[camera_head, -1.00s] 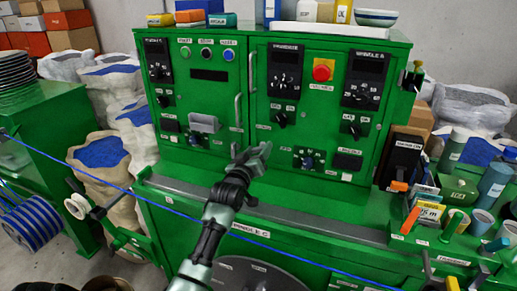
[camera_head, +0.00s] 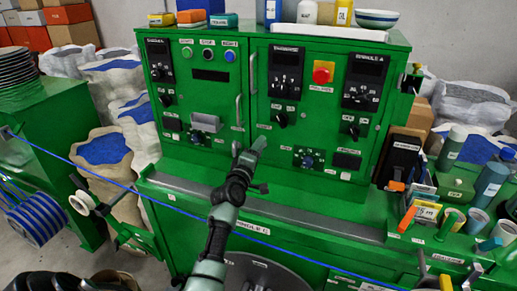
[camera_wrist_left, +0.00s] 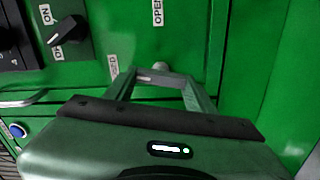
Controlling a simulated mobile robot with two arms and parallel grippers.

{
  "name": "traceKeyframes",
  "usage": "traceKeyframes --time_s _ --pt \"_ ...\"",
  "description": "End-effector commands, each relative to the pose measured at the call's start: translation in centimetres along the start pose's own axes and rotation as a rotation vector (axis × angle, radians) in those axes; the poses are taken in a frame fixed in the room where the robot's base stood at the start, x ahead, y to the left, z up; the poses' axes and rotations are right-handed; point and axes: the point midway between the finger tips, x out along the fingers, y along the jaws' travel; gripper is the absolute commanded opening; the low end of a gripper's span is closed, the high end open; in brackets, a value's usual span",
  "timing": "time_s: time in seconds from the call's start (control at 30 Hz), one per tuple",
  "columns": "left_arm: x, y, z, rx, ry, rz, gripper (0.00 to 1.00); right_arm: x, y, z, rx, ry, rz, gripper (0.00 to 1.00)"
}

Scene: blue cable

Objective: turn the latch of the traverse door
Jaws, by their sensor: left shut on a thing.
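The green cabinet (camera_head: 215,155) has two door panels with knobs and dials. My left gripper (camera_head: 258,144) reaches up to its front, near the lower left of the right-hand panel. In the left wrist view my left gripper (camera_wrist_left: 158,78) has its fingertips closed in on a small pale latch knob (camera_wrist_left: 161,66). An "OPEN" label (camera_wrist_left: 157,12) stands above the knob and a partly hidden label (camera_wrist_left: 113,66) to its left. The gripper hides the latch in the head view, and its exact turn cannot be told. My right gripper is not in view.
A door handle (camera_head: 238,110) and a black knob (camera_head: 281,119) are close to the gripper. A blue cable (camera_head: 120,186) runs across below, in front of the cabinet. Bottles and cups (camera_head: 480,222) crowd the right ledge. Sacks (camera_head: 105,152) stand at the left.

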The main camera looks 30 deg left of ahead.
Motion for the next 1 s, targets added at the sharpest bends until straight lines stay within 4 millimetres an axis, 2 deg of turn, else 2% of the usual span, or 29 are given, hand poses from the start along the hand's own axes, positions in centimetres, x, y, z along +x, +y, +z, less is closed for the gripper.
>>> traceKeyframes --time_s 0.4,0.97,1.0 --pt "-0.01 -0.06 -0.07 -0.197 0.002 0.000 0.14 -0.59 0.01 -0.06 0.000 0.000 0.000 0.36" --pt "-0.02 -0.15 -0.07 -0.229 0.002 0.000 0.14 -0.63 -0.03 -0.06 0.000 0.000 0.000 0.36" --pt "-0.02 -0.15 -0.07 -0.229 0.002 0.000 0.60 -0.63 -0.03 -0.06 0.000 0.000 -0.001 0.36"
